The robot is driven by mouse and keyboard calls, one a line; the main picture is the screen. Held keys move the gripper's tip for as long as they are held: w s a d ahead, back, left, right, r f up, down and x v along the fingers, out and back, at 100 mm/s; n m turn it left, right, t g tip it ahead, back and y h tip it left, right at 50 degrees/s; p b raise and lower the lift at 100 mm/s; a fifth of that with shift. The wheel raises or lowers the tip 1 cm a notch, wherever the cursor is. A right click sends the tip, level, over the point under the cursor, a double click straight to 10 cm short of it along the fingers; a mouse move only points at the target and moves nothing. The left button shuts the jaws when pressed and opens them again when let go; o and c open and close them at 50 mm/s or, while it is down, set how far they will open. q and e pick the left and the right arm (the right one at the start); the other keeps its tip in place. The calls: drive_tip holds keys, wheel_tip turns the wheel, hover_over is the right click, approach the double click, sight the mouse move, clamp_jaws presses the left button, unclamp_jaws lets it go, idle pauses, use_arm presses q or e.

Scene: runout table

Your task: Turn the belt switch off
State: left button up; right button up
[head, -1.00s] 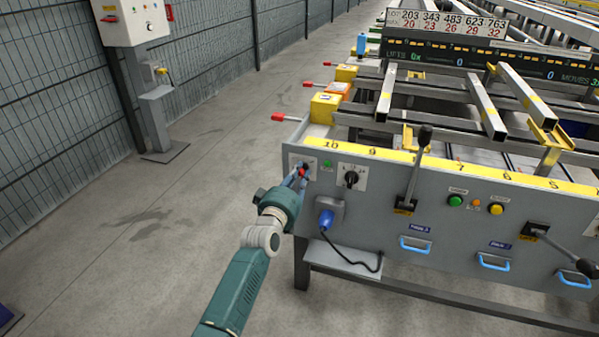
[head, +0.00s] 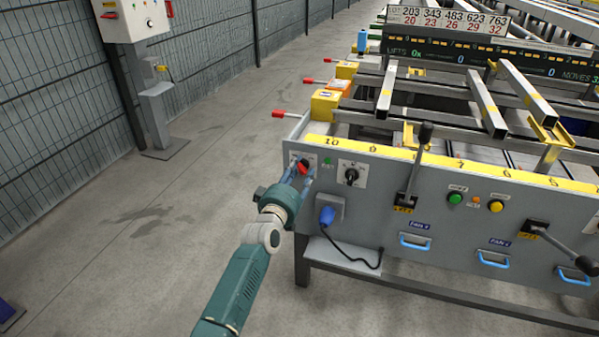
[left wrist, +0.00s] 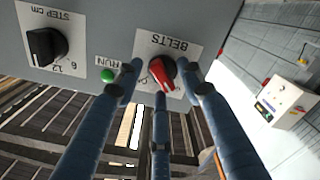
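The belt switch (left wrist: 162,72) is a round knob, black and red, on a white plate marked BELTS in the left wrist view. In the head view the belt switch (head: 303,167) is a small red and black spot at the left end of the grey panel, partly hidden by my fingers. My left gripper (head: 298,178) is at the panel with its blue fingers spread around the switch. In the left wrist view the left gripper's fingers (left wrist: 160,80) stand on both sides of the knob and below it, with gaps showing at the sides. My right gripper is not in view.
A green RUN lamp (left wrist: 108,75) glows beside the switch. A black STEP CM knob (head: 351,176) is to its right. A blue plug (head: 327,216) and a tall lever (head: 418,165) stick out of the panel.

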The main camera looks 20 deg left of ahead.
use_arm(q)
drive_tip(key=s, duration=1.2)
drive_tip(key=shift+a, duration=0.2)
